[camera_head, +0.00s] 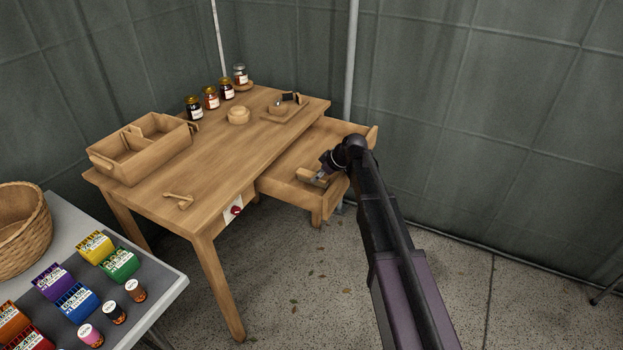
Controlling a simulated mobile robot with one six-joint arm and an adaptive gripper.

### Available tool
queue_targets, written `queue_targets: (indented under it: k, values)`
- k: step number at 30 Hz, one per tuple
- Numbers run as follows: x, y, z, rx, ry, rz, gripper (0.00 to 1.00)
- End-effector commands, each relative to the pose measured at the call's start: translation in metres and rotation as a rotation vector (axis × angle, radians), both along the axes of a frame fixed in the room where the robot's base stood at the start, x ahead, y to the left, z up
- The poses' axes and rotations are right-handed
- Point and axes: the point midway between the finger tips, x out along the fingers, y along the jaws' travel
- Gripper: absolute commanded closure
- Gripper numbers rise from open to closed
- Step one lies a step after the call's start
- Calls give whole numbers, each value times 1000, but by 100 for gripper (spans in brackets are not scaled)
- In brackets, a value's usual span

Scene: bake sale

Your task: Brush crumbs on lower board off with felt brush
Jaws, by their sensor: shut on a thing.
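The lower board (345,132) is a wooden surface at the right of the main table, below its top, with a raised edge at its right end. My gripper (318,179) is over the front part of this board, reached from the right by my dark arm. It is shut on a small wooden piece, apparently the felt brush (304,174), at or just above the board. The felt face is hidden, and I cannot tell whether it touches the board. Crumbs are too small to make out. My arm hides part of the board's right side.
The wooden table (215,165) carries a divided wooden box (115,172), several jars (211,98), a round wooden piece (238,116) and a small wooden handle-like piece (178,201). A grey table (165,287) with coloured packets and a basket (22,225) stands at left. The floor between is open.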

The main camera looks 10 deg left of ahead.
Motion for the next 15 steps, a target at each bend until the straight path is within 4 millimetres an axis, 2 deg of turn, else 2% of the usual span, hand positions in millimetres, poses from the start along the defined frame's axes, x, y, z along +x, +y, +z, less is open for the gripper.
queue_targets:
  k: [7, 15]
  values:
    - [0, 0, 3, -2, 0, 1, 96]
    - [0, 0, 19, -1, 0, 0, 96]
